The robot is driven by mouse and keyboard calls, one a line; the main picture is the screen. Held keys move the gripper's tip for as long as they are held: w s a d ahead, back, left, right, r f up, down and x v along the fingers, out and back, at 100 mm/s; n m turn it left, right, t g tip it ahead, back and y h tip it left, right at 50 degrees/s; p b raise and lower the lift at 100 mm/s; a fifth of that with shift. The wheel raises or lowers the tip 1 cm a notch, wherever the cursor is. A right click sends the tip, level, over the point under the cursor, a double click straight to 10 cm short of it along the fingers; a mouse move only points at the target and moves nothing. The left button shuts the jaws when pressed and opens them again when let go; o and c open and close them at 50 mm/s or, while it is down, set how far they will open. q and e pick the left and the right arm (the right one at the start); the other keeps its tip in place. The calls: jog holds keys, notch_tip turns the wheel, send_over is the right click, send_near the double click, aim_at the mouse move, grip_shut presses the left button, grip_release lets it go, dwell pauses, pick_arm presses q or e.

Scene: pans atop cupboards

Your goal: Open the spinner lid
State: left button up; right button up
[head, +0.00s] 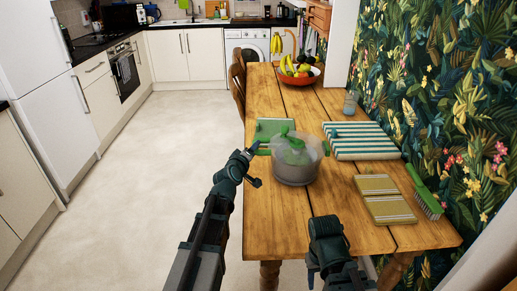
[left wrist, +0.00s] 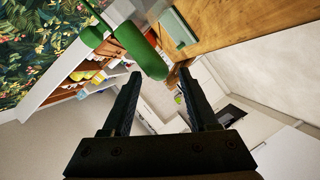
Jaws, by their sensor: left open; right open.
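The salad spinner (head: 296,173) stands on the wooden table, with a grey bowl, a clear lid and green parts on top. The lid (head: 310,148) appears to be on the bowl. My left gripper (head: 252,163) is just left of the spinner, close to a green piece at its side. In the left wrist view, green pieces (left wrist: 140,50) show just beyond the open, empty fingers (left wrist: 160,73); I cannot tell whether they touch. My right gripper (head: 326,240) is open near the table's front edge, in front of the spinner, with its fingertips poorly seen.
A green board (head: 275,127) lies behind the spinner. A fruit bowl (head: 298,75) and a glass jar (head: 351,103) stand farther back. The table's front left is clear.

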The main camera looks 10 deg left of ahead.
pick_arm(q)
jog(key=x, duration=0.3)
jog(key=shift+w+f, duration=0.1)
jog(key=shift+w, duration=0.25)
grip_shut()
jog(key=shift+s, duration=0.1)
dwell(1.0)
